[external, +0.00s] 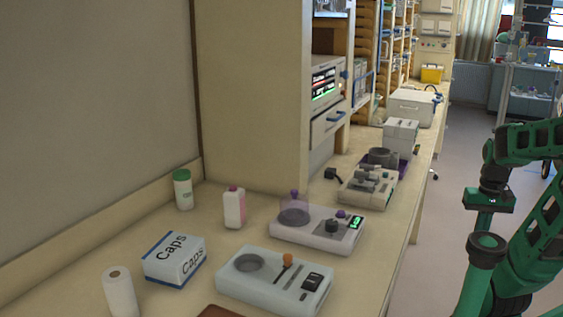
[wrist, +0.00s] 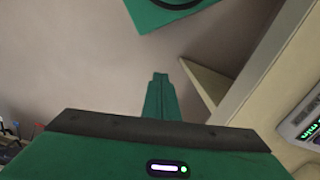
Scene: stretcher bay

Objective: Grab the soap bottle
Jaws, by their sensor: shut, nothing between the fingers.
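A white bottle with a pink-purple cap and a pink side (external: 234,208) stands upright on the bench in the external view, and looks most like the soap bottle. A white bottle with a green cap (external: 183,190) stands to its left, near the wall. My gripper (wrist: 160,78) shows in the wrist view with its green fingers together and nothing between them. It is over the floor beside the bench, well away from both bottles. In the external view my green arm is at the far right, and the fingertips cannot be made out. Neither bottle shows in the wrist view.
A Caps box (external: 174,260) and a white roll (external: 119,292) stand at the front left. A hotplate-like device (external: 317,231) is right of the pink-capped bottle, with another device (external: 275,283) in front. The bench edge (wrist: 262,78) shows in the wrist view.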

